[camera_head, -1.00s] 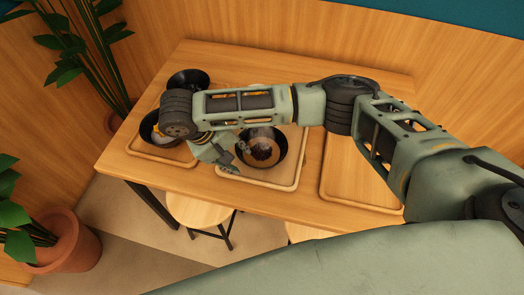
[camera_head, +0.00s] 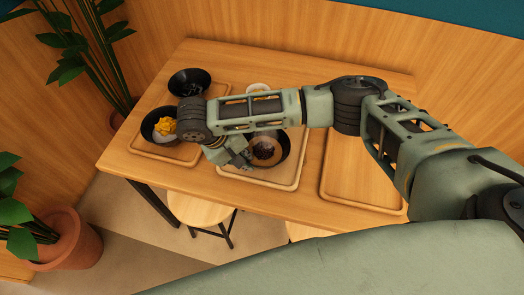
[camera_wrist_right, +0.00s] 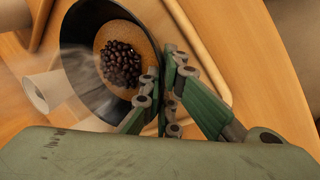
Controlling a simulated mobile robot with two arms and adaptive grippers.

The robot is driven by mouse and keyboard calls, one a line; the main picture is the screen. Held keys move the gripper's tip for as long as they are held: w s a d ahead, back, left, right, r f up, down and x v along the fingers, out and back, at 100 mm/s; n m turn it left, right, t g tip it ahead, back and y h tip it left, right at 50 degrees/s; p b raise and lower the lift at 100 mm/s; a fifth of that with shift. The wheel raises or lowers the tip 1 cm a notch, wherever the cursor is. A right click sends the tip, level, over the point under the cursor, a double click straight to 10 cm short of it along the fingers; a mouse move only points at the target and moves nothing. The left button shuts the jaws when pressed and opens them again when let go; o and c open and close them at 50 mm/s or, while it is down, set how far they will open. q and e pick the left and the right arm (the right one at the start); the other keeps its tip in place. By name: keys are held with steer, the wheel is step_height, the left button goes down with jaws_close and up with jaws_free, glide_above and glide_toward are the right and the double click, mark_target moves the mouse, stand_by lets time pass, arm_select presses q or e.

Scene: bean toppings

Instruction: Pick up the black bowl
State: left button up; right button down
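A black bowl (camera_head: 284,156) with dark beans on a brown filling sits on the middle wooden tray (camera_head: 297,178). My arm hides part of it. In the right wrist view the bowl (camera_wrist_right: 78,30) shows its dark inner wall and the beans. My right gripper (camera_head: 238,156) is at the bowl's left side in the head view. In the wrist view its green fingers (camera_wrist_right: 165,88) are close together on either side of the bowl's rim and look shut on it. My left gripper is not in view.
Another black bowl (camera_head: 149,124) with yellow and white food stands on the left tray (camera_head: 170,153). A further black bowl (camera_head: 190,80) is behind it. A small white cup (camera_head: 259,87) stands behind my arm. The right tray (camera_head: 352,180) is empty.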

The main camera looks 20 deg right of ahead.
steer(key=shift+r, duration=0.15)
stand_by(0.4)
steer(key=shift+r, duration=0.55)
step_height(320, 180, up, 3)
steer(key=shift+w+r, duration=0.1)
steer(key=s+d+r+p, duration=0.2)
steer(key=s+d+r, duration=0.4)
steer(key=s, duration=0.3)
steer(key=shift+d+r, duration=0.25)
steer(key=shift+d, duration=0.55)
step_height(320, 180, up, 3)
steer(key=p, duration=0.3)
steer(key=shift+s+f, duration=0.1)
steer(key=shift+f, duration=0.1)
